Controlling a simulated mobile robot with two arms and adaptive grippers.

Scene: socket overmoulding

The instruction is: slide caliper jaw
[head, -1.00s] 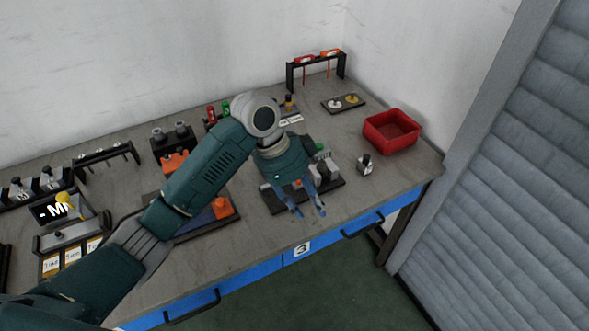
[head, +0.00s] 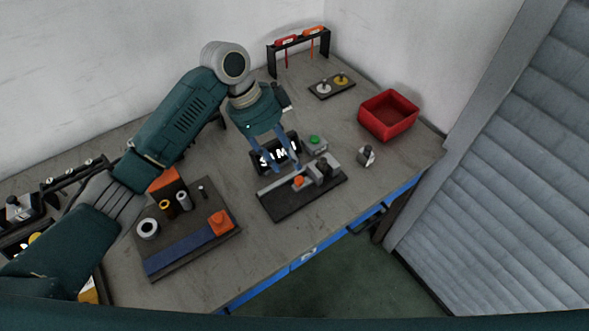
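The caliper fixture lies on the bench at the middle of the head view, with a black base (head: 292,208) and a grey rail. An orange piece (head: 298,181) sits at the rail's front, left of grey upright blocks (head: 319,173); I cannot tell which part is the sliding jaw. A black display (head: 264,160) with white characters and a box with a green button (head: 315,141) stand behind it. My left gripper (head: 283,168) points down over the rail's left part, fingers apart and nothing visible between them. Contact with the rail cannot be told. My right gripper is out of view.
A dark board (head: 193,254) with rings and an orange block lies to the left. A small metal block (head: 366,156) and a red bin (head: 388,115) stand to the right. A small tray (head: 331,88) and tool rack (head: 297,45) are at the back. The bench's front edge is near.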

